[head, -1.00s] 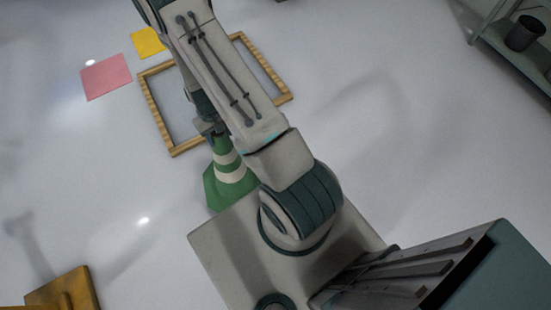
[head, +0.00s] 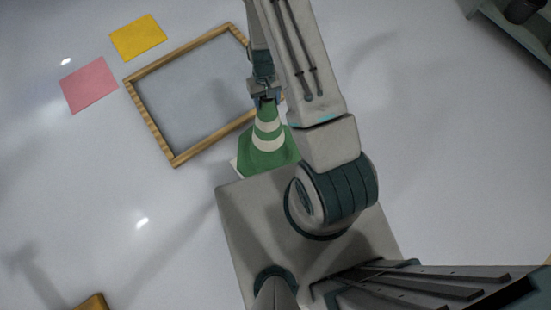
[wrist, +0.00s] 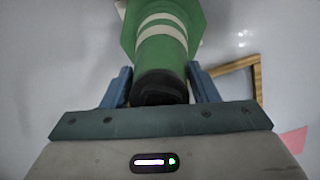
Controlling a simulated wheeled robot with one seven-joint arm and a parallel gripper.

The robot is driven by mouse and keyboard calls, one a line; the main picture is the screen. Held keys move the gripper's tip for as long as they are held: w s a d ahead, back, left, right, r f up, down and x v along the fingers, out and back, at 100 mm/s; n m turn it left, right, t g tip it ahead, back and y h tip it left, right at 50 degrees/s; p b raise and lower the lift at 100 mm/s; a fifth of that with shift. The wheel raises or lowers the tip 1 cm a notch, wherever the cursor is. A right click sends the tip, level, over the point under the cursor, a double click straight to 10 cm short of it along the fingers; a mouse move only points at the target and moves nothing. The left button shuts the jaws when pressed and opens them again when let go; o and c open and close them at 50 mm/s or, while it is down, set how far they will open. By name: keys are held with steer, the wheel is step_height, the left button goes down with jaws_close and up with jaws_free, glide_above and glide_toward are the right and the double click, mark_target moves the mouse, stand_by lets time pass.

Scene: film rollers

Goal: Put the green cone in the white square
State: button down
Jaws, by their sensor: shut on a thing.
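The green cone (head: 268,140) has white stripes and a dark tip. It stands about upright just in front of my base in the head view. My gripper (head: 265,96) is above it and shut on its tip. In the wrist view the blue fingers of my gripper (wrist: 159,72) are on either side of the dark tip, and the cone (wrist: 160,50) extends away from them. A thin white edge, perhaps of the white square (head: 234,166), shows at the left of the cone's base; the rest is hidden. I cannot tell whether the base touches the floor.
A wooden frame (head: 150,121) lies on the floor beyond the cone, close to it. A pink square (head: 89,85) and a yellow square (head: 138,38) lie at its left. A shelf (head: 505,32) stands at the far right.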

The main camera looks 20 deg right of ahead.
mark_target(271, 122)
steer(key=w+d+f+b, duration=0.1)
steer(key=b, duration=0.1)
steer(key=shift+f+n+b, duration=0.1)
steer(key=shift+n+b, duration=0.2)
steer(key=b, duration=0.2)
steer(key=w+d+n+b, duration=0.1)
steer(key=b, duration=0.1)
steer(key=shift+d+f, duration=0.3)
steer(key=shift+f, duration=0.05)
steer(key=d+f+n+h+b, duration=0.1)
steer(key=d+n+b, duration=0.5)
steer(key=b, duration=1.4)
steer(key=shift+d+f+b, duration=0.3)
steer(key=shift+d+f, duration=0.05)
steer(key=shift+d, duration=0.95)
steer(key=s+a+f+b, duration=0.1)
steer(key=a+f, duration=0.1)
steer(key=a, duration=0.1)
steer(key=s+a+f+b, duration=0.2)
steer(key=a, duration=0.2)
steer(key=s+a+f+b, duration=0.1)
steer(key=a+f, duration=0.2)
steer(key=shift+s+a+b, duration=0.15)
steer(key=shift+a+b, duration=0.15)
steer(key=shift+a, duration=0.1)
steer(key=shift+t, duration=0.3)
steer(key=shift+f+b, duration=1.1)
steer(key=shift+f, duration=1)
